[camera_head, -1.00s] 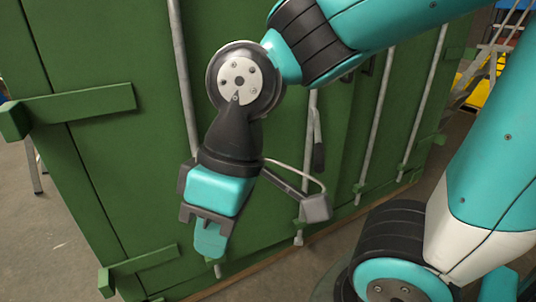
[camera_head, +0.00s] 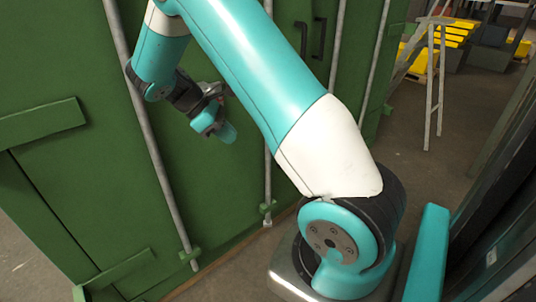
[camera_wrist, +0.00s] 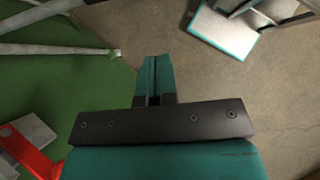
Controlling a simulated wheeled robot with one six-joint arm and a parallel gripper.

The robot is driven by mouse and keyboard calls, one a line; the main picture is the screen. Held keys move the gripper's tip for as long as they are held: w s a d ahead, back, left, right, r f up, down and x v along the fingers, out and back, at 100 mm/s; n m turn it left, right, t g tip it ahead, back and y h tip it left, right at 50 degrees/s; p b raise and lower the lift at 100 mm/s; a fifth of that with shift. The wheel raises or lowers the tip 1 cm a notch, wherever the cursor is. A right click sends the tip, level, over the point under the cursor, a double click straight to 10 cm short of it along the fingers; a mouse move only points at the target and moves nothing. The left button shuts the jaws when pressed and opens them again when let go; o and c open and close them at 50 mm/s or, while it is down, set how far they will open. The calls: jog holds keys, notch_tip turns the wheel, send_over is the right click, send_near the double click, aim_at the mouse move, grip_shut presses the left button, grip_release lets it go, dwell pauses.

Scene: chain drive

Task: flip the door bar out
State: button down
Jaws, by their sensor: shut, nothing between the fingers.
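The green door (camera_head: 60,160) carries upright grey bars, one left of my arm (camera_head: 152,150) and one behind it (camera_head: 267,190). I cannot tell which piece is the door bar to flip. Two dark handles (camera_head: 318,38) sit on the door at the upper right. My teal gripper (camera_head: 228,133) is shut and empty in front of the door, pointing down to the right, and seems apart from it. In the wrist view its fingers (camera_wrist: 153,68) are together over bare floor. A red piece with a grey block (camera_wrist: 28,155) shows at lower left there, partly cut off.
My upper arm hides part of the door. Bare floor (camera_head: 400,185) lies to the right, with a stepladder (camera_head: 432,85) and yellow items (camera_head: 460,32) behind. A dark rack stands at the far right edge. Green brackets (camera_head: 40,122) stick out at the left.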

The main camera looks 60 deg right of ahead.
jog(key=s+d+r+p+x, duration=0.1)
jog(key=p+x, duration=0.3)
jog(key=x, duration=0.9)
jog(key=shift+s+r, duration=0.35)
jog(key=shift+r, duration=0.1)
jog(key=shift+d, duration=0.15)
